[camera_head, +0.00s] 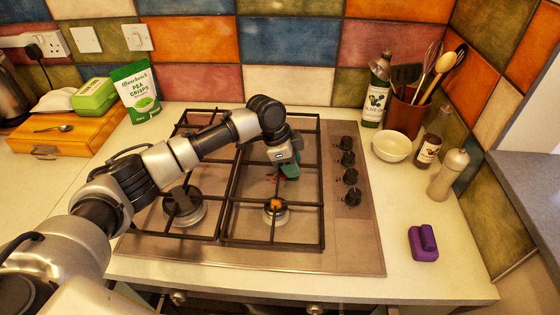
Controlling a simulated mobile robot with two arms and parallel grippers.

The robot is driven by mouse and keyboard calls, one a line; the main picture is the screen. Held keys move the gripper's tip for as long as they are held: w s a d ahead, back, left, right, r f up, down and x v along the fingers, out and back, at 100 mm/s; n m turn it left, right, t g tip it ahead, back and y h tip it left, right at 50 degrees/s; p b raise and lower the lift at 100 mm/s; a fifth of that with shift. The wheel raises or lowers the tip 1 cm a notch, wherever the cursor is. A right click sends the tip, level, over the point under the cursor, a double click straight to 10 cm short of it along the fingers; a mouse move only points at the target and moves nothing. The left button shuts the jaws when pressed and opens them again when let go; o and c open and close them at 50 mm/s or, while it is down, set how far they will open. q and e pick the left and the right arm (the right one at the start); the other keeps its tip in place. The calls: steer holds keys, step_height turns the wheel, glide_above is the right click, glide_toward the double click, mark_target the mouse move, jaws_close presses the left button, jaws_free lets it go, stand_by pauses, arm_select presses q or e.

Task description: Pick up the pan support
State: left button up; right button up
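Two black pan supports lie side by side on the brown gas hob (355,240). The right pan support (322,205) sits over its burners, and the left pan support (195,238) is partly hidden behind my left arm. My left gripper (284,177) points down over the middle of the right pan support, close to its bars. Its fingertips are small and partly hidden here, so I cannot tell whether they are open, shut or touching a bar. My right gripper is not in view.
Black knobs (348,159) line the hob's right side. Further right stand an olive oil bottle (375,95), a utensil pot (405,115), a white bowl (391,146) and grinders. A purple object (423,243) lies front right. A wooden box (70,135) and pea crisps (136,92) stand left.

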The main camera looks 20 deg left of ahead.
arm_select(q)
steer(key=shift+d+f, duration=0.1)
steer(key=shift+f, duration=0.35)
jaws_close()
stand_by(1.1)
steer(key=shift+w+r, duration=0.15)
